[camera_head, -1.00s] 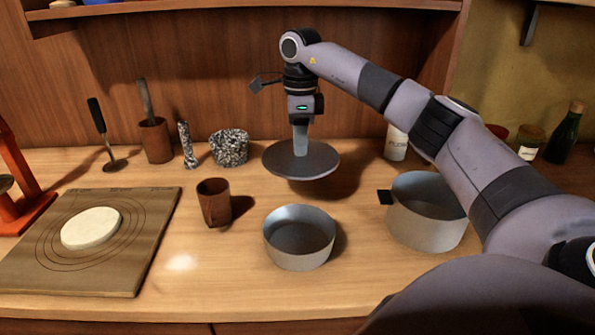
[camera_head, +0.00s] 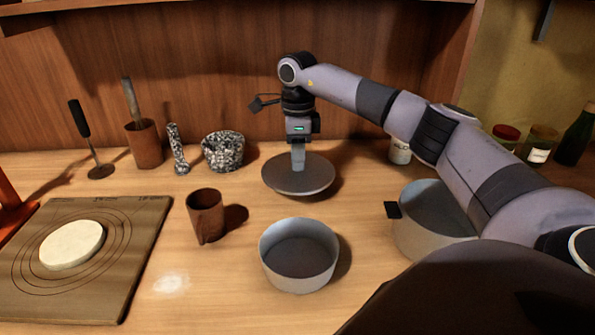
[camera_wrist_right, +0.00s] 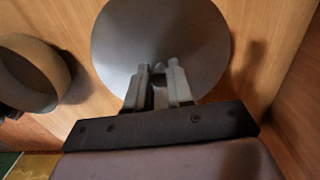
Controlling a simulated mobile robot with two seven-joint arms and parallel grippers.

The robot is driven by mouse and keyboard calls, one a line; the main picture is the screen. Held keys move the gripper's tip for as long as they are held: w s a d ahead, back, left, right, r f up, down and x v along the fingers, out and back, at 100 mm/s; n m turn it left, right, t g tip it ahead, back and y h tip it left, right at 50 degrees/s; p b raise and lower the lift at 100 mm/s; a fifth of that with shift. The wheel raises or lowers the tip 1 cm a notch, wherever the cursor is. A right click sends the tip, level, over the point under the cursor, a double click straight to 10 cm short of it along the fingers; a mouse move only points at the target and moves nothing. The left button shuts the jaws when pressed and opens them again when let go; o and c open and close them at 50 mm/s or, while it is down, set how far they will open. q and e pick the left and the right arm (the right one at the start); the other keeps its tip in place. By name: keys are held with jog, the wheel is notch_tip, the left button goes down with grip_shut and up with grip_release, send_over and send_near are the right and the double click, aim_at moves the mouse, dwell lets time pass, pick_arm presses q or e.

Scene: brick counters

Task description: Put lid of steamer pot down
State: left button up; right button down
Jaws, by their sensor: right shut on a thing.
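The grey round lid (camera_head: 318,183) is level at the back middle of the wooden counter, low over it or touching it; I cannot tell which. My right gripper (camera_head: 298,164) points straight down and is shut on the lid's top centre. In the right wrist view, the fingers (camera_wrist_right: 160,70) meet over the middle of the lid (camera_wrist_right: 160,30), hiding the knob. The grey pot (camera_head: 420,236) with a black side handle stands to the right, partly hidden by my arm. An open round grey pan (camera_head: 298,272) stands in front of the lid. My left gripper is out of view.
A brown cup (camera_head: 206,214) stands left of the pan. A board (camera_head: 100,290) with dough (camera_head: 72,245) lies at the left. A speckled mortar (camera_head: 223,152), pestle and utensil holder line the back. A white jar (camera_head: 400,152) stands behind my arm.

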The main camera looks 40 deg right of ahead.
jog(key=shift+f, duration=2)
jog(key=shift+f, duration=0.1)
jog(key=c, duration=1)
grip_release()
notch_tip(320, 180, up, 12)
jog(key=shift+r, duration=0.15)
